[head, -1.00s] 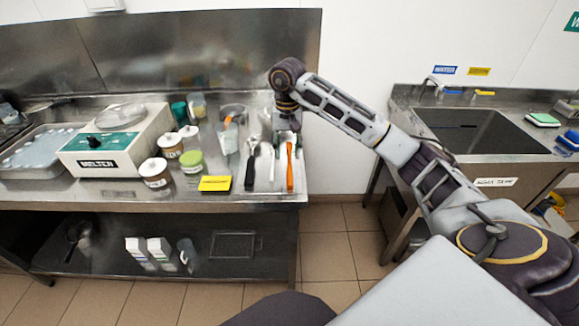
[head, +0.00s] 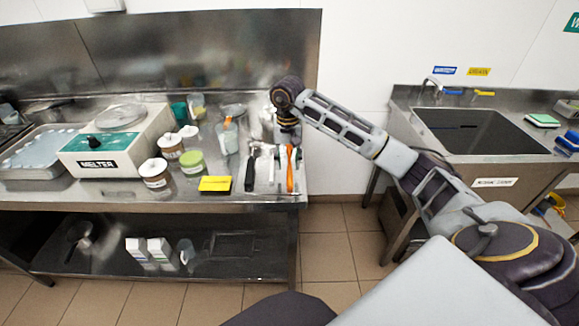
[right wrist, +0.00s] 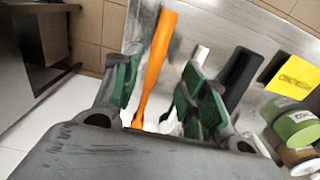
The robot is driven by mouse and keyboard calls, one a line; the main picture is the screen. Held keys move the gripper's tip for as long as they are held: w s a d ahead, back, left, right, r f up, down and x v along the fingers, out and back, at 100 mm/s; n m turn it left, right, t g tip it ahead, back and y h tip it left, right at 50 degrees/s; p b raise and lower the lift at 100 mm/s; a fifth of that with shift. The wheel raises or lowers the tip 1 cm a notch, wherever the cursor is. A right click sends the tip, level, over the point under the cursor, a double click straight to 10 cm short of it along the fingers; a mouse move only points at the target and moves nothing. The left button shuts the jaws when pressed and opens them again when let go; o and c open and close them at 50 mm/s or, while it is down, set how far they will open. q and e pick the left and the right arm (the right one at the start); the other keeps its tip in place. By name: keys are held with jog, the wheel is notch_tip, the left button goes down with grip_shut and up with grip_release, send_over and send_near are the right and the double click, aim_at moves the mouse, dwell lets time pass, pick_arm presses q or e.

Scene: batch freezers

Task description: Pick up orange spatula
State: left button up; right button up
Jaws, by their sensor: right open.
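The orange spatula (head: 290,172) lies on the steel counter near its right end, beside a white-handled utensil (head: 271,166) and a black-handled one (head: 250,174). My right gripper (head: 287,150) is over the far part of the spatula, pointing down. In the right wrist view, the orange spatula (right wrist: 157,62) runs between the two green-padded fingers of my open right gripper (right wrist: 155,95), closer to the left finger. The white utensil (right wrist: 196,62) and the black handle (right wrist: 238,75) show by the right finger. The spatula's far end is hidden by the gripper. My left gripper is out of view.
A clear jug (head: 228,137) is behind. The counter's right edge is close to the spatula. A sink (head: 480,130) is at the right.

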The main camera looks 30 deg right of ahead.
aim_at(290, 171)
jog(key=shift+w+d+f, duration=0.1)
jog(key=shift+d+f, duration=0.1)
jog(key=shift+f, duration=0.65)
jog(key=shift+d+f, duration=0.2)
jog(key=shift+f, duration=1.45)
grip_shut()
